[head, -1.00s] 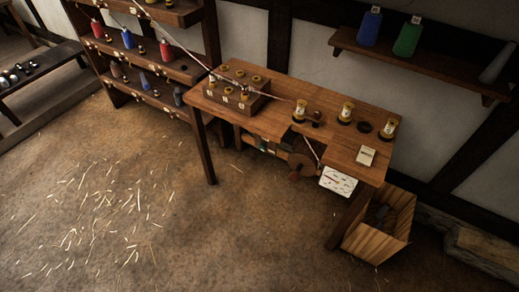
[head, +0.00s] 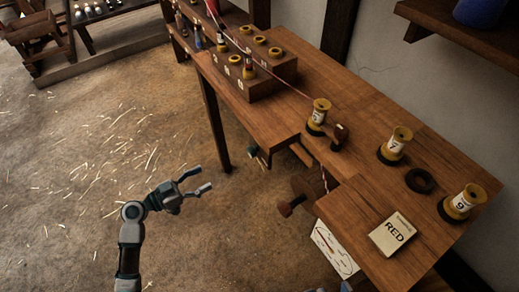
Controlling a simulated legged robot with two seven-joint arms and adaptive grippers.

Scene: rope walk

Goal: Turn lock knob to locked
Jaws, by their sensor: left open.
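A small dark wooden knob-like piece (head: 338,137) stands on the workbench beside a numbered yellow spool (head: 319,113). Under the bench's front edge is a wheel-like wooden part with a dark reddish handle (head: 287,208). I cannot tell for sure which of these is the lock knob, and no locked mark is readable. My left gripper (head: 202,181) is open and empty, over the floor to the left of the bench, apart from both pieces. My right gripper does not show.
The workbench (head: 365,100) carries a spool block (head: 240,75), more spools (head: 395,146), a dark ring (head: 420,180) and a RED card (head: 392,235). A red cord crosses above it. A white diagram sheet (head: 333,249) hangs at its front. The straw-strewn floor (head: 100,170) is clear.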

